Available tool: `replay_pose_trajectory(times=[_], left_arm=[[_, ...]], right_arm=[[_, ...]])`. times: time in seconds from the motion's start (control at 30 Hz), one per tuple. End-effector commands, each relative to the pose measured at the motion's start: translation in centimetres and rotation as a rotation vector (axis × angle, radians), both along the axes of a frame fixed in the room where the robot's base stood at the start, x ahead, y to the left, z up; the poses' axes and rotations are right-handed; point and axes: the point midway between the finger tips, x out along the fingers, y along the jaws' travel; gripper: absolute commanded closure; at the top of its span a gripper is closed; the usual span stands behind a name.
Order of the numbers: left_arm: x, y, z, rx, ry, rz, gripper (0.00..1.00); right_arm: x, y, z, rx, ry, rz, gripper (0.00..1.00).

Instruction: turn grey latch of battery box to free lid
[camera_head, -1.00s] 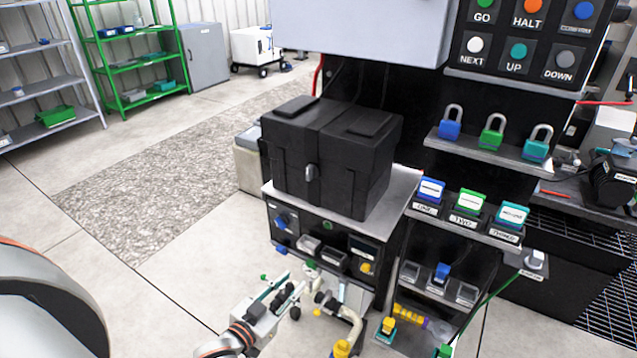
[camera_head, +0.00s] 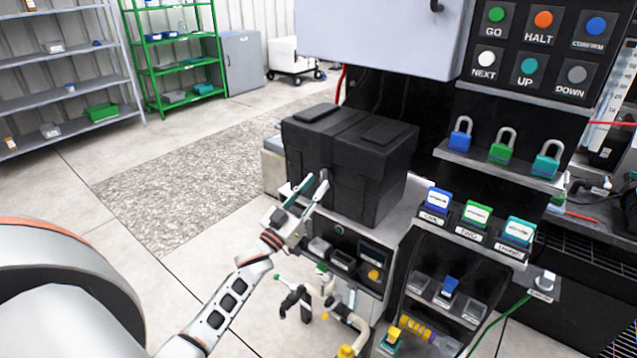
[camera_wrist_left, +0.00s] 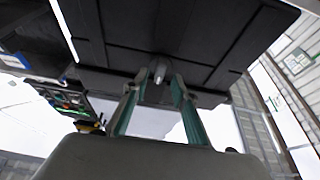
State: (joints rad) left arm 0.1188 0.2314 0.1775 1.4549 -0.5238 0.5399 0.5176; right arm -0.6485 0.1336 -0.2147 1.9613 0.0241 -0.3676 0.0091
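The battery box (camera_head: 350,165) is a black case with a closed lid, standing on a grey-topped cabinet. Its small grey latch (camera_wrist_left: 158,68) is on the front face and shows in the left wrist view just beyond my fingertips. My left gripper (camera_head: 306,190) is up at the box's front face. In the left wrist view the gripper (camera_wrist_left: 160,82) has its two teal-lined fingers apart, with the latch between their tips. I cannot tell whether either finger touches it. In the head view the fingers partly cover the latch. My right gripper is not in view.
The cabinet below the box carries small bins and knobs (camera_head: 340,258). A pale pipe fitting (camera_head: 345,318) stands low in front. Padlocks (camera_head: 501,146) sit on a shelf to the right. A button panel (camera_head: 535,50) is above them. Floor to the left is open.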

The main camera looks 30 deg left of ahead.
Motion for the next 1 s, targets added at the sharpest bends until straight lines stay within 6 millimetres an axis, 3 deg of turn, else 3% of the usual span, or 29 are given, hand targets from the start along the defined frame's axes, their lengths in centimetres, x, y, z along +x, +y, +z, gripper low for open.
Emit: replay_pose_trajectory(times=[0.2,0.47,0.5,0.6,1.0], left_arm=[[1.7,-0.2,0.6,0.000,0.001,0.000,0.73],[1.8,-0.2,0.7,0.000,0.002,0.000,0.73],[1.8,-0.2,0.7,0.000,0.002,0.000,0.76],[1.8,-0.2,0.7,0.000,0.002,0.000,1.00],[1.8,-0.1,0.6,0.030,0.000,0.001,1.00]], right_arm=[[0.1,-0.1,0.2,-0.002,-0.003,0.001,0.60],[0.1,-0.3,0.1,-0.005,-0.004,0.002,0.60],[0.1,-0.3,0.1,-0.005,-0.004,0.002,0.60],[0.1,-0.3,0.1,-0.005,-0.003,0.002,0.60],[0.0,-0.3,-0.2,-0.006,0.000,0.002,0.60]])
